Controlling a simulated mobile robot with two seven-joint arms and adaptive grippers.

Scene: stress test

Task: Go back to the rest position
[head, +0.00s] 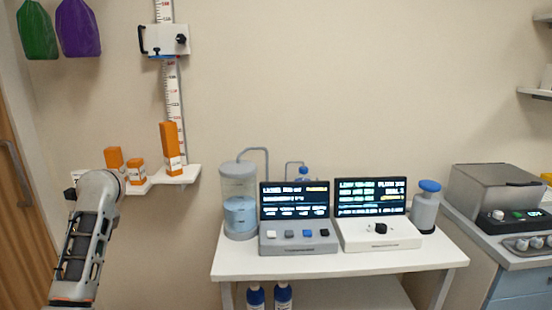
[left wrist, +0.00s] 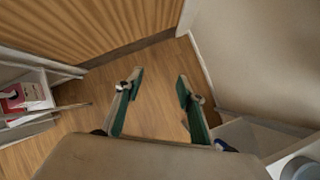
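My left arm (head: 88,235) rises at the left of the head view, in front of the wall and beside a small shelf. Its gripper is mostly hidden behind the wrist there. In the left wrist view my left gripper (left wrist: 160,75) is open, its two green-padded fingers apart with nothing between them, above the wooden floor (left wrist: 120,105). My right gripper is in neither view.
A white wall shelf (head: 182,175) with orange boxes (head: 171,150) is close to my left arm. A white table (head: 300,266) holds two consoles with screens, a clear tank (head: 239,200) and a blue-capped canister (head: 426,206). A grey machine (head: 495,195) stands right.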

